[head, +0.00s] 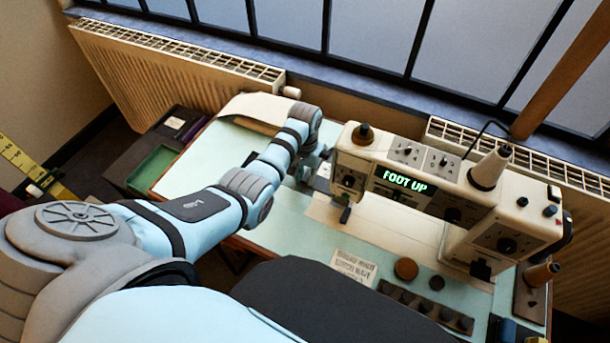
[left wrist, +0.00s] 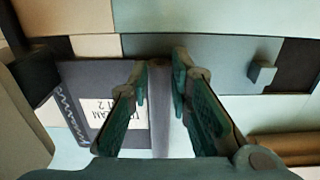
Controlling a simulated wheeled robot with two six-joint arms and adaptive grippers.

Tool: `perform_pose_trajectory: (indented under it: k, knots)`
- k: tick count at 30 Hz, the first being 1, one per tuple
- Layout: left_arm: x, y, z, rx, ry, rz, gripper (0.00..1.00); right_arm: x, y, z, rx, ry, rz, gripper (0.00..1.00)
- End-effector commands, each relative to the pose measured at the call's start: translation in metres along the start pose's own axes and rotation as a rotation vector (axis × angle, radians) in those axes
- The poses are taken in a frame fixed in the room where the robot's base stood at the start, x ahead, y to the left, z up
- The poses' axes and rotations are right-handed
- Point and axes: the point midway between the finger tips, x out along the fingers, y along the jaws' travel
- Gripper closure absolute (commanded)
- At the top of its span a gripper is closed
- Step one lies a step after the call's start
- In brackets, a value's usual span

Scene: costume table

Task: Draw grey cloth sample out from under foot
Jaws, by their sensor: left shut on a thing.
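The sewing machine (head: 440,185) stands on the pale green table, and its lit display (head: 405,182) reads "FOOT UP". My left gripper (head: 322,158) is at the machine's left end, partly hidden by my own wrist. In the left wrist view, the dark grey cloth sample (left wrist: 82,78) with a white printed label (left wrist: 98,118) and a zigzag stitch line lies left of the fingers. My left gripper (left wrist: 160,75) is shut on the grey cloth sample, with a narrow upright strip of it between the fingers. The presser foot cannot be made out clearly. My right gripper is out of view.
A printed card (head: 353,266), a round brown knob (head: 405,268) and a dark strip with several knobs (head: 425,306) lie at the table's front. A thread cone (head: 489,168) stands on the machine. Radiators and a window are behind.

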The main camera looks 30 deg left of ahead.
Motion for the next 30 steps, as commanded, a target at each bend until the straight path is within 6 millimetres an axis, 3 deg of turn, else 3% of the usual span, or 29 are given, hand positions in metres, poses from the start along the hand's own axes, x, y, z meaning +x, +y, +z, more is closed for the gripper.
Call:
perform_pose_trajectory:
  k: [8,21,30]
  knots:
    - [0.000,-0.006,0.000,0.000,0.000,-0.001,1.00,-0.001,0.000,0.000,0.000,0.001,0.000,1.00]
    - [0.000,-0.055,-0.002,-0.001,0.001,-0.002,1.00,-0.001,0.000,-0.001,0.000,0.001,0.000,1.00]
    - [0.000,-0.069,-0.002,0.000,-0.001,0.000,1.00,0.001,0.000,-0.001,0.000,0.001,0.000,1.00]
